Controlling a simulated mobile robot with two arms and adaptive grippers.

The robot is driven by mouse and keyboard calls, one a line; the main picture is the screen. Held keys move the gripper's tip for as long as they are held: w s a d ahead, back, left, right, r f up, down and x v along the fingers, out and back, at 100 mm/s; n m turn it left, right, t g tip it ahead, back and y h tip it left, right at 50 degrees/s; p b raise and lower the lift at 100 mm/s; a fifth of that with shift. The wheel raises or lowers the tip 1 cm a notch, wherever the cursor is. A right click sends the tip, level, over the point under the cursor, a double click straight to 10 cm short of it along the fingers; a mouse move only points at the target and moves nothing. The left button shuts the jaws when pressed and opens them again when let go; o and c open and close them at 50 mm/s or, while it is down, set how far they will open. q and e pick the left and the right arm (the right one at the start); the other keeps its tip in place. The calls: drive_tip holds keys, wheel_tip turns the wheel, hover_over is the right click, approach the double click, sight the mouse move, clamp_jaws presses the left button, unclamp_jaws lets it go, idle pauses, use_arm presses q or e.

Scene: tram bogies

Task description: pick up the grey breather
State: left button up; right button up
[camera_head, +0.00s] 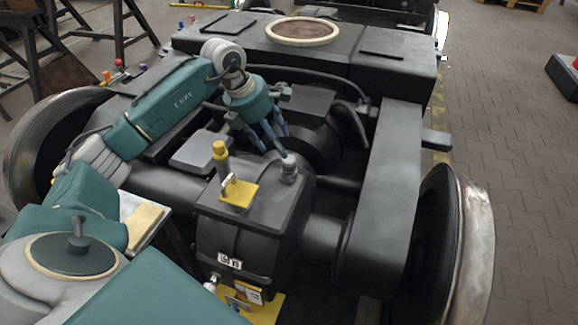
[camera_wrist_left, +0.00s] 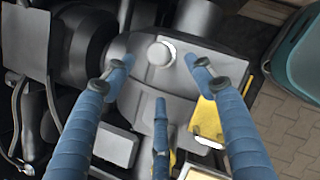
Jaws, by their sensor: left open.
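The grey breather (camera_head: 288,168) is a short, round-topped cylinder standing upright on the dark gearbox housing (camera_head: 250,225). In the left wrist view the breather (camera_wrist_left: 161,53) shows from above, between and slightly beyond the spread fingertips. My left gripper (camera_head: 265,142) is open and empty, with its blue fingers pointing down just behind and above the breather. One fingertip looks very close to the breather's top; I cannot tell whether they touch. In the left wrist view the left gripper (camera_wrist_left: 158,62) shows three spread fingers. My right gripper is not in view.
A yellow-capped post (camera_head: 221,155) and a yellow bracket (camera_head: 240,191) stand on the housing, left of the breather. A thick black frame beam (camera_head: 390,190) runs to the right. Large wheels (camera_head: 455,250) flank the bogie. Cables curve behind the gripper.

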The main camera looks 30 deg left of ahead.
sight(287, 160)
use_arm(q)
drive_tip(key=x, duration=0.4)
drive_tip(key=shift+w+d+f, duration=0.1)
drive_tip(key=shift+d+f, duration=0.05)
drive_tip(key=shift+f, duration=0.1)
drive_tip(key=b+x, duration=0.1)
drive_tip(key=x, duration=0.4)
drive_tip(key=shift+w, duration=0.1)
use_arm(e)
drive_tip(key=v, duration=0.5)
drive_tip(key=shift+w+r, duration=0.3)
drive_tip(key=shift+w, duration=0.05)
use_arm(q)
drive_tip(key=shift+c, duration=0.5)
clamp_jaws()
